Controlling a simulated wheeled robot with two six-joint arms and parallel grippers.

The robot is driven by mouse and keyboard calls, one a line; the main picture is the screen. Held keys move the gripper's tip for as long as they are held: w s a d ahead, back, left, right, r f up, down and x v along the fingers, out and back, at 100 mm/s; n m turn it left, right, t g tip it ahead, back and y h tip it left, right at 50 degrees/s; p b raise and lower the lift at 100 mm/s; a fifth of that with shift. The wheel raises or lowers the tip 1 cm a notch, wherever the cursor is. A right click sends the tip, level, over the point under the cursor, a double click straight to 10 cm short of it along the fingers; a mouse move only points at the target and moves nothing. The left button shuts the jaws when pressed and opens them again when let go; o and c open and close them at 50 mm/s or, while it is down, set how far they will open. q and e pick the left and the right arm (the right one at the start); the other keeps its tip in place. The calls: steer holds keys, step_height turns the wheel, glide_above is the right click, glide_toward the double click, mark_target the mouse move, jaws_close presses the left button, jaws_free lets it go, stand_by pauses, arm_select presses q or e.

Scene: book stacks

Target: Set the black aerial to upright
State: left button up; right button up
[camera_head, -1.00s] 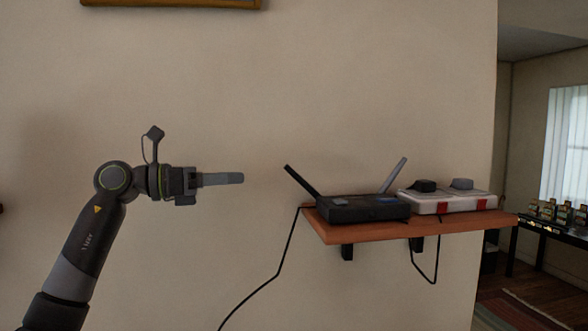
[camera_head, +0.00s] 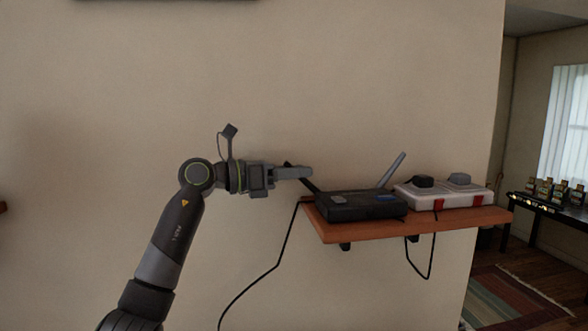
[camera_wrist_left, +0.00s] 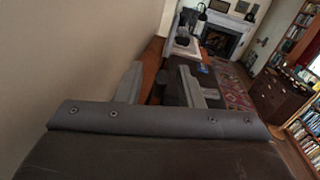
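A black router (camera_head: 360,206) sits on a wall shelf. Its black aerial (camera_head: 314,187) leans to the left at the router's left end; its upper part is partly hidden by my left gripper. A grey aerial (camera_head: 393,170) at the right end leans to the right. My left gripper (camera_head: 303,172) points right, with its fingers level with the black aerial's upper part. In the left wrist view the fingers (camera_wrist_left: 163,82) are apart, with a dark shape between them, probably the black aerial. Contact cannot be told. My right gripper is not in view.
A black cable (camera_head: 283,258) hangs from the shelf's left end.

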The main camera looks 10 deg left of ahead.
arm_select(q)
jaws_close()
stand_by(0.3)
